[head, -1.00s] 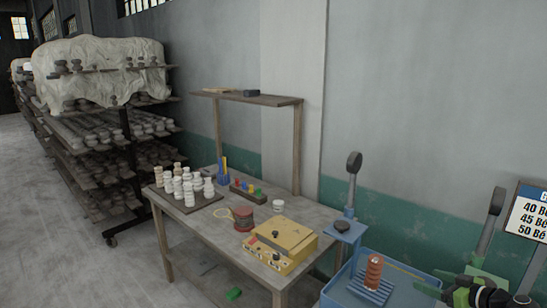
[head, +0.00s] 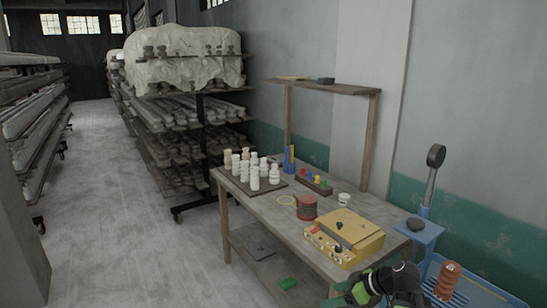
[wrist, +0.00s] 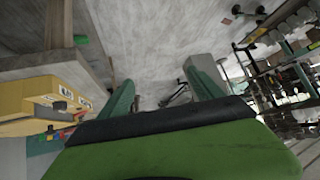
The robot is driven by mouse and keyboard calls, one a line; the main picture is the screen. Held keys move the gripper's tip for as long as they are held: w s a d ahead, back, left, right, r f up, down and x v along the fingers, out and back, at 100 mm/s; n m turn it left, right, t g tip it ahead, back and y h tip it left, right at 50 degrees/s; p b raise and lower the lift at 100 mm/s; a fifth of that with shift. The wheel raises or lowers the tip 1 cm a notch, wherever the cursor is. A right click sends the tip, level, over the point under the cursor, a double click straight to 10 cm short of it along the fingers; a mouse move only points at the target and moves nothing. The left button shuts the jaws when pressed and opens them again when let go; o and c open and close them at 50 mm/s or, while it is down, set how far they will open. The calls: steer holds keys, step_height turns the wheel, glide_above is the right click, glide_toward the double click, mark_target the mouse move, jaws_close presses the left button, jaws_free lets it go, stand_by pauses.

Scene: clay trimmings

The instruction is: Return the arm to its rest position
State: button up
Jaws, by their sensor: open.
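My arm, with green and black parts, shows at the bottom edge of the head view, in front of the table's right front corner. In the wrist view my gripper (wrist: 163,92) is open, its two grey-green fingers spread apart with nothing between them. The floor shows beyond the gap. The wrist camera sees the scene tilted, with a green and black part of my arm filling the bottom. The fingertips cannot be made out clearly in the head view.
A wooden table (head: 262,208) holds a yellow box (head: 345,237), a red-brown pot (head: 306,207) and several white jars (head: 254,178). A blue stand (head: 420,230) is at right. A loaded rack (head: 190,105) stands behind. Open floor (head: 115,210) lies left.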

steer(key=s+a+f+m+g+h+b, duration=0.2)
steer(key=s+a+f+g+h, duration=0.25)
steer(key=a+f, duration=0.6)
steer(key=s+d+m+h, duration=0.2)
steer(key=d+m+h, duration=0.1)
steer(key=d+m, duration=0.3)
steer(key=shift+s+d+m, duration=0.2)
steer(key=shift+d+m, duration=0.05)
steer(key=shift+m, duration=0.65)
steer(key=shift+s+f+g+h, duration=0.1)
steer(key=shift+g+h, duration=0.15)
